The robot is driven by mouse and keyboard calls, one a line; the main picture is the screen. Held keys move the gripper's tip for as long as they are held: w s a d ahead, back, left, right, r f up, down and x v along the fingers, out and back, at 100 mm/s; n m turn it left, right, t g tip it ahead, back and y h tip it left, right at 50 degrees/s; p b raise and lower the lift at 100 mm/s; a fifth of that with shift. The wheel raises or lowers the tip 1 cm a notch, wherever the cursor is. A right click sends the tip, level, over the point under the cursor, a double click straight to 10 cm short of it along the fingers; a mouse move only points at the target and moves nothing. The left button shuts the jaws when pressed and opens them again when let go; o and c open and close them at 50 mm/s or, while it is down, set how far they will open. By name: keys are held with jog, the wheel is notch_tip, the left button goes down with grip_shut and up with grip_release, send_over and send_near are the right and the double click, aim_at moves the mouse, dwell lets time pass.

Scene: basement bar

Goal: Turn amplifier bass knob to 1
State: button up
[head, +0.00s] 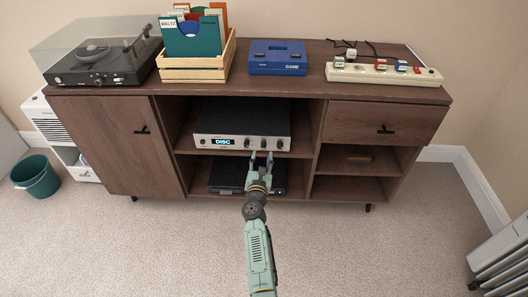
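The amplifier (218,116) is a silver-fronted box with a dark top on the upper middle shelf of the cabinet. Its blue display (225,142) reads "DISC". A row of small dark knobs sits right of the display, with one knob (278,145) near the right end. The knob labels and pointer positions are too small to read, so I cannot tell which is the bass knob. My gripper (262,156) is just in front of and below the knobs. Its two fingers are apart, with nothing seen between them. I cannot tell whether a fingertip touches the amplifier.
The wooden cabinet (120,150) frames the shelf, with a black device (228,177) on the shelf below. A turntable (98,62), record crate (192,72), blue game console (277,58) and power strip (385,73) stand on top. The carpet in front is clear.

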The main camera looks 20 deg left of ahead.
aim_at(263, 147)
jog(key=shift+b+x, duration=0.4)
jog(key=shift+x, duration=1.85)
jog(key=shift+c, duration=0.2)
grip_shut()
